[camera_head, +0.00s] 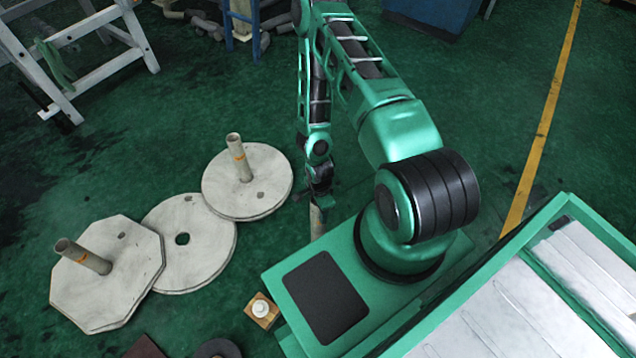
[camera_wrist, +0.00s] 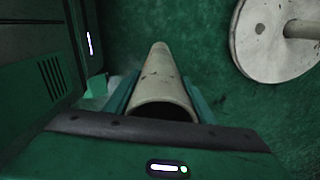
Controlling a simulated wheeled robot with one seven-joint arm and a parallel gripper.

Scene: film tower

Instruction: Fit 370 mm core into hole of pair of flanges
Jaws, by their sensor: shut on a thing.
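My gripper (camera_head: 319,190) is shut on a beige tube, the core (camera_head: 316,220), which hangs upright below it beside my green base. In the wrist view my gripper (camera_wrist: 163,100) has a finger on each side of the core (camera_wrist: 160,82), whose open near end faces the camera. The round pale flanges (camera_head: 205,262) with a bare dark hole (camera_head: 182,239) lie on the floor to the left, apart from the held core. Whether they are two stacked discs is hard to tell. The core's lower end is partly hidden by my base in the head view.
A round flange (camera_head: 270,180) with an upright core (camera_head: 239,158) lies nearest the gripper. An octagonal flange (camera_head: 110,285) with a core (camera_head: 82,256) lies at far left. A white trestle (camera_head: 95,60) stands upper left.

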